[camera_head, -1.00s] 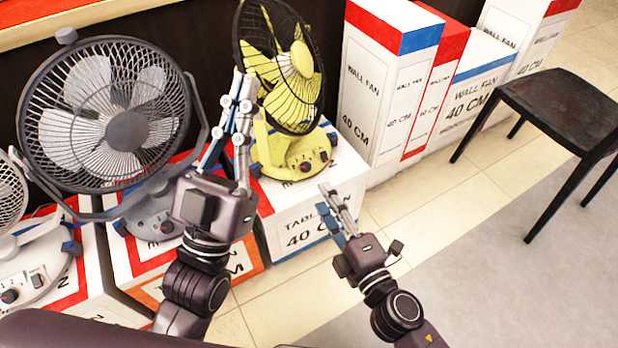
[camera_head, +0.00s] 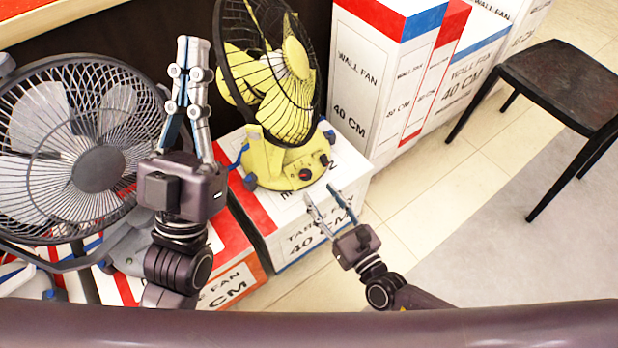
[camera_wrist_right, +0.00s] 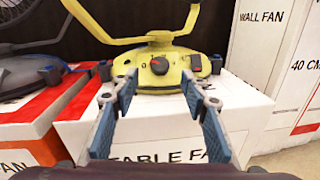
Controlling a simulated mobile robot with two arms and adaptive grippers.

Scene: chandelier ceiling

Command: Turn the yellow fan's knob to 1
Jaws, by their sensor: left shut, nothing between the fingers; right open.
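The yellow fan (camera_head: 282,160) stands on a white and red table-fan box (camera_head: 345,165). Its knob (camera_head: 305,174) is on the front of the yellow base; in the right wrist view the dark knob with a red mark (camera_wrist_right: 159,65) faces me. My right gripper (camera_head: 332,190) is open and empty, in front of and below the knob. In the right wrist view its two fingers (camera_wrist_right: 160,82) frame the base, with the knob above and between the tips, apart from them. My left gripper (camera_head: 190,42) is shut and empty, raised left of the yellow fan, in front of the grey fan.
A large grey fan (camera_head: 100,165) stands at the left on its own box. Several tall wall-fan boxes (camera_head: 365,75) stand at the right. A black chair (camera_head: 560,85) is on the far right. The tiled floor (camera_head: 450,195) between boxes and chair is clear.

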